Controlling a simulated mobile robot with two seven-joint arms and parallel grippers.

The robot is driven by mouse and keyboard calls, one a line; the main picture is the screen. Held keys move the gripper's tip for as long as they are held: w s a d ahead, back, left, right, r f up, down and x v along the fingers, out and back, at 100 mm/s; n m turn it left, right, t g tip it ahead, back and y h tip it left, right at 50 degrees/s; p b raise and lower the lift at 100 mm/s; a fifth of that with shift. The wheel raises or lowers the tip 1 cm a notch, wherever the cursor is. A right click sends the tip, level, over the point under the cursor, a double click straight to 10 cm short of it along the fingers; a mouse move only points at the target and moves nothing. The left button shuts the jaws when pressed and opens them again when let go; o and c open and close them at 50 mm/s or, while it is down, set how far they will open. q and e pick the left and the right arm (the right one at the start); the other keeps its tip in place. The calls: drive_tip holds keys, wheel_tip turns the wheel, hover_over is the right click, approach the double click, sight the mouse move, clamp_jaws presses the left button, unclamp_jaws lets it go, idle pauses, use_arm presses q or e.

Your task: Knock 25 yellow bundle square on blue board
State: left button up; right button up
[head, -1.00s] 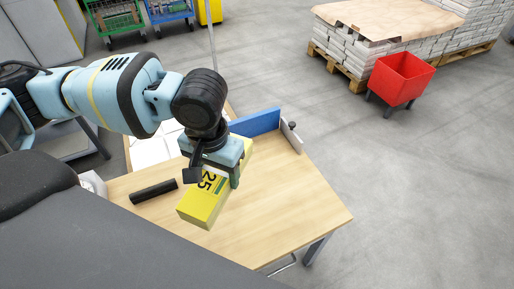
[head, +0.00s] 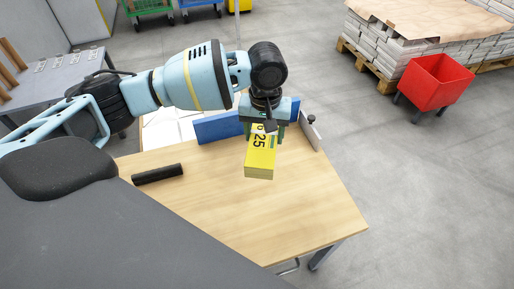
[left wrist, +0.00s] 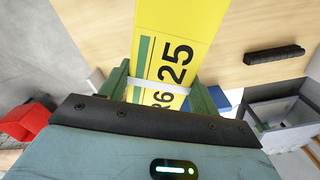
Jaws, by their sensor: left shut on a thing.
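The yellow bundle (head: 259,160) marked 25 hangs below my left gripper (head: 264,125). My left gripper is shut on it, and the bundle's long side points toward the front of the table. The bundle also shows in the left wrist view (left wrist: 180,30) between the two green fingers (left wrist: 160,90). The blue board (head: 219,127) stands upright at the back of the table, just behind the gripper. Part of it is hidden by the gripper and bundle. Whether the bundle touches the board or tabletop I cannot tell. My right gripper is not in view.
The wooden table (head: 230,210) is mostly clear in front. A black bar (head: 157,174) lies at its left. A grey upright plate with a knob (head: 310,133) stands at the board's right end. A red bin (head: 434,82) and a stacked pallet (head: 400,50) stand on the floor beyond.

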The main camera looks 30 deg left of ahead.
use_arm(q)
drive_tip(key=w+a+f+n+b, duration=0.1)
drive_tip(key=w+a+f, duration=0.1)
drive_tip(key=f, duration=0.2)
drive_tip(key=w+a+f+n+b, duration=0.1)
drive_tip(key=a+f+n, duration=0.1)
drive_tip(key=f, duration=0.3)
drive_tip(key=w+a+f+n+b, duration=0.2)
drive_tip(key=f, duration=0.3)
drive_tip(key=shift+w+f, duration=0.15)
drive_tip(key=shift+w, duration=0.15)
wheel_tip(320, 180, down, 3)
drive_tip(key=b, duration=0.3)
drive_tip(key=shift+f+b, duration=0.35)
drive_tip(key=shift+b, duration=0.5)
drive_tip(key=shift+f, duration=0.1)
